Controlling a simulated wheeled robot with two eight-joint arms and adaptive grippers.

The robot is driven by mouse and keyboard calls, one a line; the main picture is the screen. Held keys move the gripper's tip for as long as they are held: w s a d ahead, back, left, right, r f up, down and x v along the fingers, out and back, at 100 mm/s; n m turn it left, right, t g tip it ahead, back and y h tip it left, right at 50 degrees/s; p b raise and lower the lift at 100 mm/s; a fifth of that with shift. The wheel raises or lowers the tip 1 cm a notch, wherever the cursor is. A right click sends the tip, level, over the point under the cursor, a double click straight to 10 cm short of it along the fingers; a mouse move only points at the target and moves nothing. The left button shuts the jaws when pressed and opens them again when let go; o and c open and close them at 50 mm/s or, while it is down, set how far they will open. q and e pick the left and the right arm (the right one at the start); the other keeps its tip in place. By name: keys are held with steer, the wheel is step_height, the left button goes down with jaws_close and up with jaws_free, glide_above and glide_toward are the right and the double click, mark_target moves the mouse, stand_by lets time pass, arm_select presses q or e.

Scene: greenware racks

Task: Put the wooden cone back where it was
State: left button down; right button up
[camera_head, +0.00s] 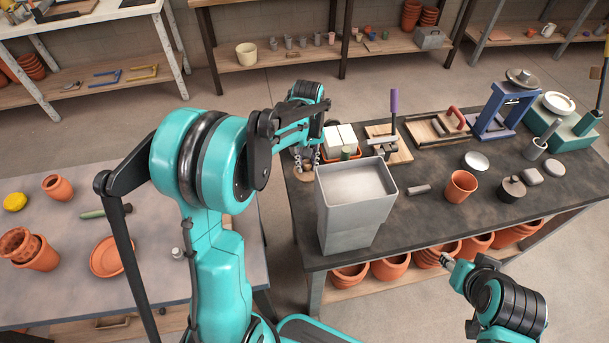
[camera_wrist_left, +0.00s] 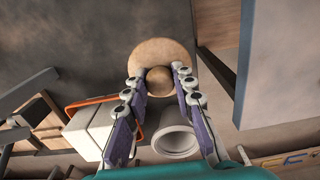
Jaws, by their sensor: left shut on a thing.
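The wooden cone (camera_wrist_left: 160,55) shows in the left wrist view as a tan round disc with a smaller round knob facing the camera. My left gripper (camera_wrist_left: 159,76) is shut on the knob, with one finger on each side. In the head view my left gripper (camera_head: 306,160) is at the left edge of the dark table (camera_head: 425,225), and a small part of the cone (camera_head: 301,178) shows below the fingers. I cannot tell whether the cone touches the tabletop. My right gripper (camera_head: 447,259) is low at the table's front edge, small and partly hidden by its own arm.
A tall grey bin (camera_head: 345,215) stands close by the left gripper, at the table's front left. White blocks (camera_head: 340,138) in an orange tray are just right of the gripper. A terracotta pot (camera_head: 461,186) stands further right. A gap separates this table from the left table (camera_head: 75,270).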

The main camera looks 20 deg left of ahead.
mark_target(307, 172)
arm_select(q)
step_height(307, 172, down, 3)
steer(key=shift+f+b, duration=0.1)
steer(key=shift+b, duration=0.45)
steer(key=shift+f, duration=0.4)
steer(key=shift+r, duration=0.1)
steer(key=c, duration=1.3)
jaws_free()
steer(key=shift+f, duration=0.2)
steer(key=shift+o, duration=0.2)
